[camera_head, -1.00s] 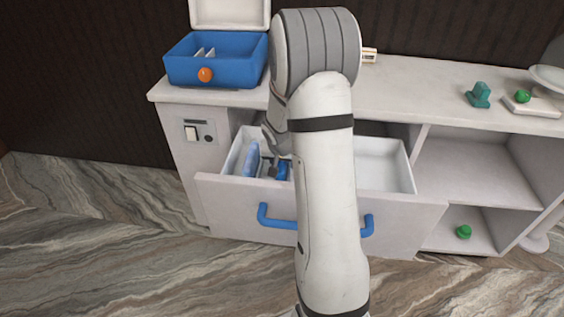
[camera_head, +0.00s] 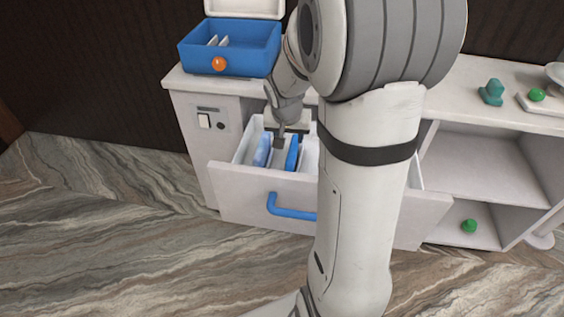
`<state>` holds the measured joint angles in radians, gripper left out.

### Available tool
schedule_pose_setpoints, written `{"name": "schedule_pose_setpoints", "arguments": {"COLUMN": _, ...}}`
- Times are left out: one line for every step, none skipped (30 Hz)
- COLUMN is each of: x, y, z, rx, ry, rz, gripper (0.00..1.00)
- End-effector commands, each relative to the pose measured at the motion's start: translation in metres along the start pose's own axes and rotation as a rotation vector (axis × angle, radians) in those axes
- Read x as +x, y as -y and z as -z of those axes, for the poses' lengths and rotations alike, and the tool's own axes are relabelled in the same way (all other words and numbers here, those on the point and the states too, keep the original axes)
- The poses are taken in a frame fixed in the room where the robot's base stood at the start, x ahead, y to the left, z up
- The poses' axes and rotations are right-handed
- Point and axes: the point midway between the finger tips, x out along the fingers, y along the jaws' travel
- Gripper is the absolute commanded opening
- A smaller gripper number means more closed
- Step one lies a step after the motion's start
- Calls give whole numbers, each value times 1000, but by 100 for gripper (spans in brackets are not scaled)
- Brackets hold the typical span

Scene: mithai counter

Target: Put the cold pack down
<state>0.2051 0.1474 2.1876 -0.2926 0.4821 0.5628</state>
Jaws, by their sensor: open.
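An open drawer (camera_head: 240,178) with a white inside holds two upright blue slabs. A pale blue slab (camera_head: 263,150) is on the left, and a darker blue slab (camera_head: 292,154) is to its right; I cannot tell for sure which is the cold pack. My gripper (camera_head: 291,146) points down into the drawer with its jaws open. The darker slab stands just below and between the fingers; whether it touches them is unclear. My arm hides the drawer's right part.
A blue box (camera_head: 235,60) with an orange knob and raised white lid stands on the counter's left end. Teal (camera_head: 492,92) and green (camera_head: 536,94) objects are at the right. A green object (camera_head: 469,226) sits on the low shelf. The drawer's blue handle (camera_head: 290,212) sticks out in front.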

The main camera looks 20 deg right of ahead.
Motion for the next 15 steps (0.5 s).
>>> {"name": "schedule_pose_setpoints", "arguments": {"x": -18, "y": 3, "z": -13, "rx": -37, "ry": 6, "rz": 7, "gripper": 45}}
{"name": "schedule_pose_setpoints", "arguments": {"x": -29, "y": 4, "z": -23, "rx": -63, "ry": 16, "rz": 11, "gripper": 45}}
{"name": "schedule_pose_setpoints", "arguments": {"x": -44, "y": 5, "z": -37, "rx": -103, "ry": 30, "rz": 19, "gripper": 45}}
{"name": "schedule_pose_setpoints", "arguments": {"x": -54, "y": 6, "z": -49, "rx": -135, "ry": 43, "rz": 25, "gripper": 45}}
{"name": "schedule_pose_setpoints", "arguments": {"x": -64, "y": 7, "z": -62, "rx": -167, "ry": 57, "rz": 33, "gripper": 45}}
{"name": "schedule_pose_setpoints", "arguments": {"x": -77, "y": 7, "z": -78, "rx": -210, "ry": 73, "rz": 44, "gripper": 45}}
{"name": "schedule_pose_setpoints", "arguments": {"x": -86, "y": 7, "z": -90, "rx": -243, "ry": 86, "rz": 53, "gripper": 45}}
{"name": "schedule_pose_setpoints", "arguments": {"x": -94, "y": 6, "z": -102, "rx": -272, "ry": 99, "rz": 64, "gripper": 45}}
{"name": "schedule_pose_setpoints", "arguments": {"x": -104, "y": 6, "z": -118, "rx": -313, "ry": 115, "rz": 78, "gripper": 45}}
{"name": "schedule_pose_setpoints", "arguments": {"x": -110, "y": 6, "z": -129, "rx": -342, "ry": 125, "rz": 88, "gripper": 45}}
{"name": "schedule_pose_setpoints", "arguments": {"x": -116, "y": 5, "z": -139, "rx": -367, "ry": 135, "rz": 99, "gripper": 45}}
{"name": "schedule_pose_setpoints", "arguments": {"x": -122, "y": 4, "z": -151, "rx": -401, "ry": 147, "rz": 112, "gripper": 45}}
{"name": "schedule_pose_setpoints", "arguments": {"x": -126, "y": 3, "z": -160, "rx": -422, "ry": 157, "rz": 121, "gripper": 45}}
{"name": "schedule_pose_setpoints", "arguments": {"x": -130, "y": 3, "z": -167, "rx": -441, "ry": 163, "rz": 130, "gripper": 45}}
{"name": "schedule_pose_setpoints", "arguments": {"x": -133, "y": 2, "z": -175, "rx": -464, "ry": 172, "rz": 139, "gripper": 45}}
